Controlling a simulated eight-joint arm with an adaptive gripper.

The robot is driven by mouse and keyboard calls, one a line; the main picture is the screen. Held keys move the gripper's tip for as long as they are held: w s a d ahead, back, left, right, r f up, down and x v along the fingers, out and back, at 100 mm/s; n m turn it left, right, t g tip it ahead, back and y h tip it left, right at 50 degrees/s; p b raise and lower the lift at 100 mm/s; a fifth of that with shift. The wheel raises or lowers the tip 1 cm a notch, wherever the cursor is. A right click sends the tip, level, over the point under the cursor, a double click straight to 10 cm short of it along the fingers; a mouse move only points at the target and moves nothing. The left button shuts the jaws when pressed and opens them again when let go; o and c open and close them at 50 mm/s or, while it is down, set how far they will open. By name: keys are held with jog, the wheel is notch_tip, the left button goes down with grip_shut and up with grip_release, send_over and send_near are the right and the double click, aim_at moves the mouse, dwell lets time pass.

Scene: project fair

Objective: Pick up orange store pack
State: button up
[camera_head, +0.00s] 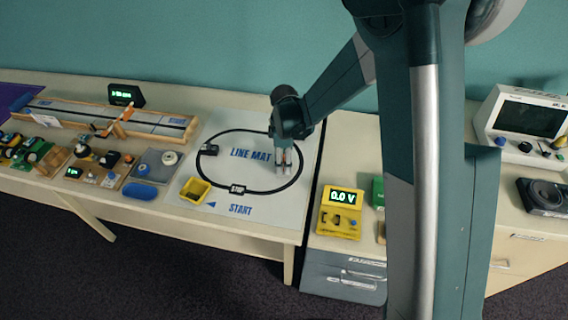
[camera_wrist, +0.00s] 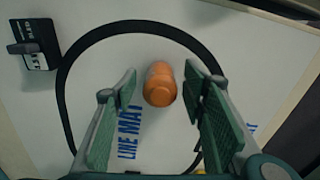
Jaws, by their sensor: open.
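The orange store pack (camera_wrist: 159,84) is a small, rounded orange object. In the wrist view it is on the white line mat (camera_wrist: 100,25), inside the black line loop. My gripper (camera_wrist: 161,76) is open, with one green-padded finger on each side of the pack and a visible gap to both. The fingers look empty; whether the tips are at the pack's height is hard to tell. In the head view my gripper (camera_head: 284,165) points down over the right part of the mat, and the pack cannot be made out there.
A black labelled box (camera_wrist: 33,52) is at the wrist view's upper left. In the head view, a yellow bin (camera_head: 194,191) is at the mat's front left. A yellow meter (camera_head: 340,212) reading 0.0 V stands right of the mat. Several parts crowd the table's left.

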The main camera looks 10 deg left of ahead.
jog(key=shift+c, duration=0.2)
jog(key=c, duration=0.9)
jog(key=shift+r, duration=0.1)
jog(key=shift+c, duration=0.2)
jog(key=shift+r+p, duration=0.95)
jog(key=shift+r, duration=3.95)
